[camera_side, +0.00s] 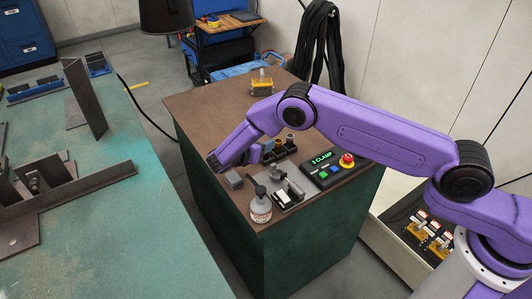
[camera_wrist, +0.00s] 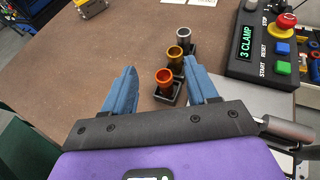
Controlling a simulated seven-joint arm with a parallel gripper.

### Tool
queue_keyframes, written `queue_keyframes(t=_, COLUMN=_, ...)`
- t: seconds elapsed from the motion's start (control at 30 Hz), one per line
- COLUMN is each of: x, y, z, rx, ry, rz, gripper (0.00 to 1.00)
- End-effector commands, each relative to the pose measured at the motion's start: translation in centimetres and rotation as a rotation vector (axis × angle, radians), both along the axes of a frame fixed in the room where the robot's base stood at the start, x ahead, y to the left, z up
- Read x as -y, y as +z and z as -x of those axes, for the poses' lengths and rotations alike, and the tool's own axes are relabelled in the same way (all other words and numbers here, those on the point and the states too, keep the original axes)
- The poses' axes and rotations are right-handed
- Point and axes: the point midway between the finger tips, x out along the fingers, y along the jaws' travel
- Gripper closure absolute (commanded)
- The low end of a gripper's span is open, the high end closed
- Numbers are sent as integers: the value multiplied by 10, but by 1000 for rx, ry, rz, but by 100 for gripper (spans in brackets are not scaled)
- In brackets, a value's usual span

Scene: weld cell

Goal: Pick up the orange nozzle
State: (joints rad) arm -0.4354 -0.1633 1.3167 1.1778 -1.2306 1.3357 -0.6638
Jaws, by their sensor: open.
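The orange nozzle (camera_wrist: 164,79) stands upright in a black holder (camera_wrist: 176,96), nearest to me in a row of three nozzles in the wrist view. A brass-coloured nozzle (camera_wrist: 175,56) and a grey nozzle (camera_wrist: 184,37) stand behind it. My gripper (camera_wrist: 160,68) is open and empty, with one blue finger to the left of the orange nozzle and the other to its right. The right finger looks closer to it. I see no contact. In the side view my gripper is low beside the nozzle row, and I cannot pick out the orange nozzle clearly.
A control box (camera_side: 333,167) with a lit display and red button stands right of the nozzles. A yellow part (camera_side: 262,84) lies at the back. The brown bench top (camera_side: 205,105) is clear on the left.

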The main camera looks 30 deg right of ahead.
Motion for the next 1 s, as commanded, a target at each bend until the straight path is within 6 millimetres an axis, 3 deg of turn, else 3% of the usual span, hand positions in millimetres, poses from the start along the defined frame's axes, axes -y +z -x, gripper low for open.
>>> queue_keyframes(t=0.3, x=0, y=-39, z=1, rx=-1, ry=0, rz=0, gripper=42)
queue_keyframes(t=0.5, x=22, y=-45, z=-11, rx=1, ry=-2, rz=-2, gripper=42)
queue_keyframes(t=0.8, x=25, y=-46, z=-13, rx=2, ry=0, rz=-2, gripper=42)
queue_keyframes(t=0.83, x=25, y=-46, z=-13, rx=2, ry=0, rz=-2, gripper=48)
queue_keyframes(t=1.0, x=25, y=-46, z=-13, rx=2, ry=0, rz=-2, gripper=100)
